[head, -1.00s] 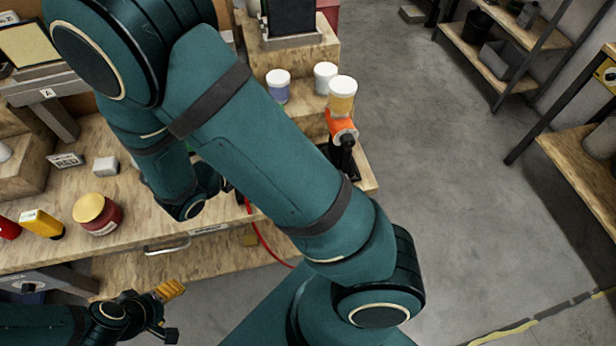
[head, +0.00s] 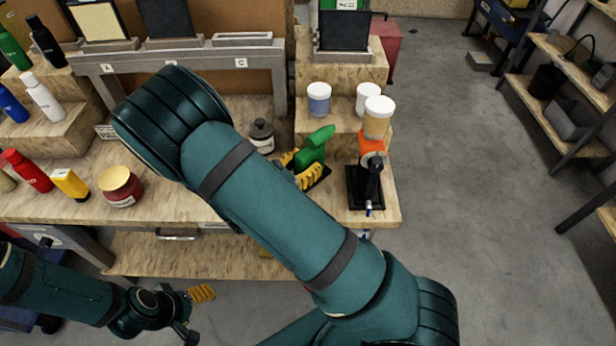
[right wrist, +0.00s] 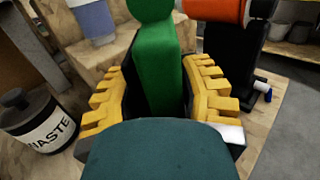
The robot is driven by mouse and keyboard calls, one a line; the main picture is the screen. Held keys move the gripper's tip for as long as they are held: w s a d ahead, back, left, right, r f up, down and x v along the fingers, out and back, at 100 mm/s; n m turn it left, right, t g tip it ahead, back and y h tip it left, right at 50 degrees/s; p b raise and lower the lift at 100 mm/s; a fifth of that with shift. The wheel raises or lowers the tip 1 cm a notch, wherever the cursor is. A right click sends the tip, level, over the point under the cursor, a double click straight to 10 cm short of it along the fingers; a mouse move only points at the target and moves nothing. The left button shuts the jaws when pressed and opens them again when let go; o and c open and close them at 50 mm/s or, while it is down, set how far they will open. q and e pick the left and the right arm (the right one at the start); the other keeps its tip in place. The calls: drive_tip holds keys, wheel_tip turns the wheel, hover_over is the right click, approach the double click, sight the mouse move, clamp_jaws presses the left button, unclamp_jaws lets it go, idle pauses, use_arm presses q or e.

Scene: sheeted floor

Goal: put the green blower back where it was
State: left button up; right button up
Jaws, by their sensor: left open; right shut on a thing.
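The green blower (head: 316,146) stands over the right part of the bench, left of an orange tool (head: 370,146) on a black stand. My right gripper (head: 301,173) is shut on the blower, with yellow fingers on either side of it. The right wrist view shows the blower (right wrist: 158,70) upright between the fingers of that gripper (right wrist: 160,92). A dark patch (head: 322,176) shows beside the fingers; whether the blower touches it I cannot tell. My left gripper (head: 198,296) is open and empty, low in front of the bench.
A waste jar (right wrist: 38,122) stands left of the right gripper. White-lidded jars (head: 318,99) and an amber jar (head: 378,118) are behind. Floor to the right is open.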

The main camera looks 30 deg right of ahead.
drive_tip(key=shift+f+b, duration=0.4)
drive_tip(key=shift+f, duration=1.6)
drive_tip(key=shift+s, duration=0.1)
drive_tip(key=shift+f, duration=0.15)
drive_tip(key=o, duration=0.7)
drive_tip(key=shift+a+r, duration=0.1)
drive_tip(key=shift+r, duration=0.1)
drive_tip(key=v, duration=1.1)
drive_tip(key=shift+a+f, duration=0.15)
drive_tip(key=shift+a, duration=0.25)
drive_tip(key=shift+a, duration=0.1)
